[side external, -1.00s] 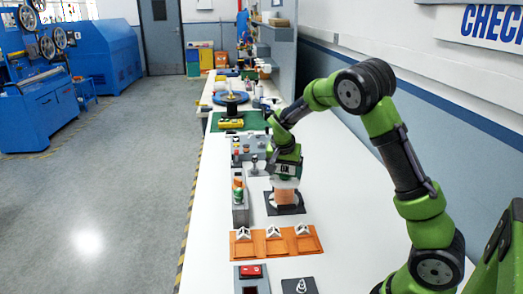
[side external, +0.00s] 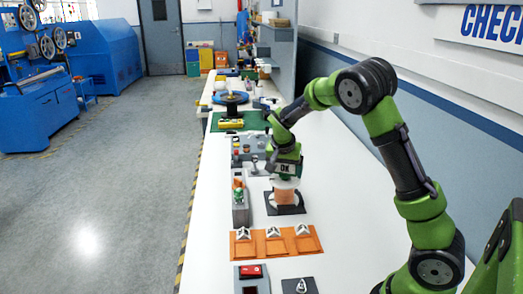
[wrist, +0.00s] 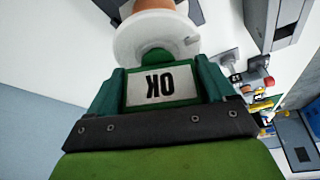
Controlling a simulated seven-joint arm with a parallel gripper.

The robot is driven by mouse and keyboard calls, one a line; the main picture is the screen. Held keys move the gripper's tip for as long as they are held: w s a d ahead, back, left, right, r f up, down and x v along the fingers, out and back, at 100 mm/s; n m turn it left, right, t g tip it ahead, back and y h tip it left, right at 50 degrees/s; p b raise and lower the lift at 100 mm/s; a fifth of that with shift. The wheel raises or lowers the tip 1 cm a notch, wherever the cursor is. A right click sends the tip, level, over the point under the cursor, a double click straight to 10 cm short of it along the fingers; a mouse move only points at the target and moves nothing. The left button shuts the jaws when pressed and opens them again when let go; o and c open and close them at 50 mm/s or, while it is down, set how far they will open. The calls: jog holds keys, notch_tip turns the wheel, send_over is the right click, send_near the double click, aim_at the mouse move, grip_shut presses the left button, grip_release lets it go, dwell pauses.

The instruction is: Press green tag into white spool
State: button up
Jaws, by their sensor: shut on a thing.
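The green tag (wrist: 160,91), with a white "OK" label, is between the fingers of my gripper (wrist: 162,88), which is shut on it. In the side view the spool (side external: 286,184) stands upright with a copper-coloured winding, directly below my gripper. The tag's rounded green end overlaps the spool's centre in the wrist view; I cannot tell how far in it sits.
The spool stands on a dark square plate (side external: 271,209). To its left is a narrow grey holder (side external: 240,215) with green and orange items. In front lies an orange board (side external: 258,247) with three white pieces. A grey panel with knobs (side external: 245,143) is behind.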

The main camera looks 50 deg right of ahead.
jog(key=shift+f, duration=0.2)
jog(key=shift+r, duration=0.25)
dwell(0.6)
jog(key=o, duration=0.9)
jog(key=shift+c, duration=0.2)
jog(key=shift+r, duration=3.2)
grip_shut()
